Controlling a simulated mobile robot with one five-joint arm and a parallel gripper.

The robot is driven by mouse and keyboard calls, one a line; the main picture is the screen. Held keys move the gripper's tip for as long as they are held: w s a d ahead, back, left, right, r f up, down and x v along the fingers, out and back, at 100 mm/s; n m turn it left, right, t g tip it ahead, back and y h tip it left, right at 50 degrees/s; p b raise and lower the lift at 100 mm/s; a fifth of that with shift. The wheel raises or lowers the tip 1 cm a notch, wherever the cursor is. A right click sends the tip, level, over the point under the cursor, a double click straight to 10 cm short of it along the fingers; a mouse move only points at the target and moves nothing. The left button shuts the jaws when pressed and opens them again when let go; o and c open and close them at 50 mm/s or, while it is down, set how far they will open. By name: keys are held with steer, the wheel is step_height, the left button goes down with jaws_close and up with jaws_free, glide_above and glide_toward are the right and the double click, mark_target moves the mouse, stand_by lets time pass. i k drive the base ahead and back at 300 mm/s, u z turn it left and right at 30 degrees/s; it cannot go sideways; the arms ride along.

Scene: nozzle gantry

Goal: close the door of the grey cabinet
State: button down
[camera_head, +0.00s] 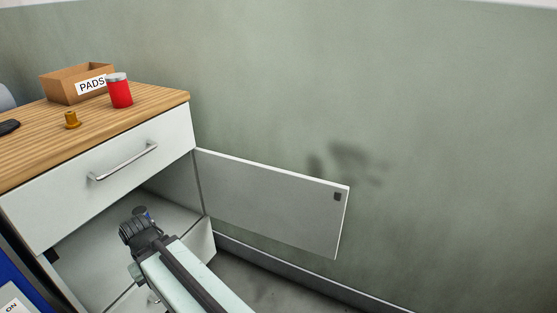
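The grey cabinet (100,184) stands at the left, with a closed drawer at the top. Its door (270,200) is swung wide open to the right, hinged at the compartment's right edge. Its inner face shows, with a small dark catch near the free upper corner. My arm reaches up from the bottom of the view. My gripper (140,222) is in front of the open compartment, to the left of the door and apart from it. Its fingers are too small and dark to show whether they are open or shut.
A wooden top (150,105) carries a cardboard box marked PADS (78,84), a red can (119,92), a brass fitting (72,120) and a dark object (9,127). A blue object (25,285) stands at lower left. A green wall (430,130) rises behind the door.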

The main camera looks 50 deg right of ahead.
mark_target(304, 212)
steer(key=k, duration=0.45)
steer(key=u, duration=3.3)
steer(key=k, duration=0.7)
steer(key=z, duration=1.85)
steer(key=i, duration=0.5)
